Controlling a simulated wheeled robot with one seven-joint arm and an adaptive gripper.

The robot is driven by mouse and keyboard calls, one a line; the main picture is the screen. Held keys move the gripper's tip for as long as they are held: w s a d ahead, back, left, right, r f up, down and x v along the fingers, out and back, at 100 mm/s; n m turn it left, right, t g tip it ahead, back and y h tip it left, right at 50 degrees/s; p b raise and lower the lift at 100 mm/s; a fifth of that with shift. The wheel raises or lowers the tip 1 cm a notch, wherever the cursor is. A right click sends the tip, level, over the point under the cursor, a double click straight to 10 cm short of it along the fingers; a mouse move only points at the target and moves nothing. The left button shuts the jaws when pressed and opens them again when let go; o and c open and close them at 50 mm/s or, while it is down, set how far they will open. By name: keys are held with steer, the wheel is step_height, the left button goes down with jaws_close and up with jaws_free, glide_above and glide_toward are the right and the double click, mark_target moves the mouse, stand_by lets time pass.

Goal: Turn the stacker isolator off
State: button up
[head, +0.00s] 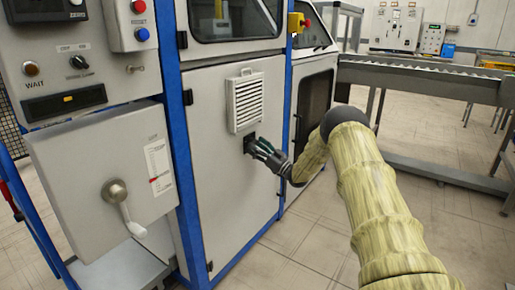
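A grey box (75,165) at the left carries a large metal rotary handle (117,193). Its lever hangs down and slightly right from a round hub. A white and red label (157,165) sits beside it, too small to read. No readable text names the stacker isolator. My gripper (257,147) is at the end of the arm, right of the handle and well apart from it. It is close to the pale cabinet door (225,185), by a small dark fitting below a vent. Contact and the gap between its fingers cannot be made out.
A control panel (75,60) with knobs, a lamp and a display is above the grey box. A white louvred vent (245,102) protrudes from the door. Blue frame posts (180,150) stand between the box and door. A roller conveyor (420,82) runs at right; tiled floor is open below.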

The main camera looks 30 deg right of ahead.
steer(key=o, duration=0.4)
steer(key=shift+f, duration=0.15)
steer(key=shift+o, duration=0.2)
steer(key=shift+d, duration=0.1)
steer(key=v, duration=1.2)
